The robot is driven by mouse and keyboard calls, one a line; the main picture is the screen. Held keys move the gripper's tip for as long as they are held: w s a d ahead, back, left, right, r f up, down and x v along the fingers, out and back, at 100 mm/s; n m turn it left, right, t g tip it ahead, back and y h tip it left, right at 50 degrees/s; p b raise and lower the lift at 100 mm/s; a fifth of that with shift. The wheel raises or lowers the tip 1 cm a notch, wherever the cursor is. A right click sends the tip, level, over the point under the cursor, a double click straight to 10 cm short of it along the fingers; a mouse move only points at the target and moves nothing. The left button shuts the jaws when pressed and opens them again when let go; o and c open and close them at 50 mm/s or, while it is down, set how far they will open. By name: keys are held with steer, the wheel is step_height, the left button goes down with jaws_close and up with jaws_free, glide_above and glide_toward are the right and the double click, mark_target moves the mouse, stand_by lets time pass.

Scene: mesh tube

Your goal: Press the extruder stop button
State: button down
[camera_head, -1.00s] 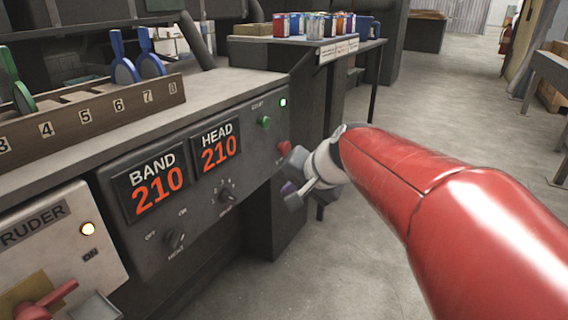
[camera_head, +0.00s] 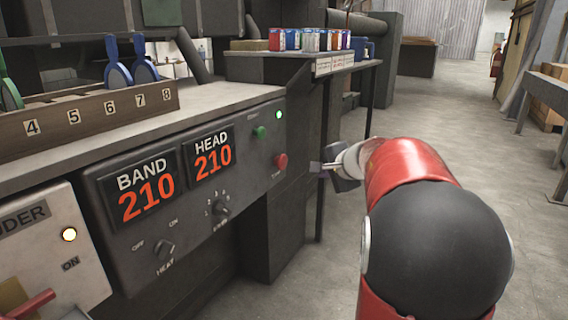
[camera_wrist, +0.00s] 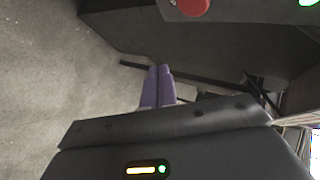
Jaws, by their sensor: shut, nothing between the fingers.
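The red stop button (camera_head: 280,161) is on the right end of the dark control panel, below a green button (camera_head: 260,132) and a lit green lamp (camera_head: 279,115). In the wrist view the red button (camera_wrist: 194,6) is at the top edge, partly cut off. My gripper (camera_head: 314,167) is just right of the red button in the head view, apart from the panel as far as I can tell. In the wrist view its purple fingertips (camera_wrist: 158,70) are together, with nothing between them, and the button lies above and right of them.
A shelf (camera_head: 300,66) with several small cans stands behind. Open concrete floor (camera_head: 440,130) lies to the right. Slotted tools stand in the numbered rack (camera_head: 95,112).

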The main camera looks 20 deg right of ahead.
mark_target(285, 164)
steer(key=w+a+p, duration=0.2)
steer(key=w+a, duration=0.3)
steer(key=w, duration=0.1)
steer(key=shift+w+p, duration=0.2)
steer(key=shift+p, duration=0.1)
steer(key=shift+w+a, duration=0.1)
stand_by(1.8)
steer(key=shift+w+a, duration=0.2)
steer(key=shift+w, duration=0.05)
steer(key=shift+w+a, duration=0.55)
steer(key=shift+w, duration=0.1)
stand_by(1.3)
steer(key=shift+s, duration=0.1)
steer(key=shift+s+d+b, duration=0.4)
steer(key=shift+s+d, duration=0.3)
steer(key=shift+s, duration=0.2)
steer(key=shift+s+d, duration=0.1)
steer(key=shift+d, duration=0.05)
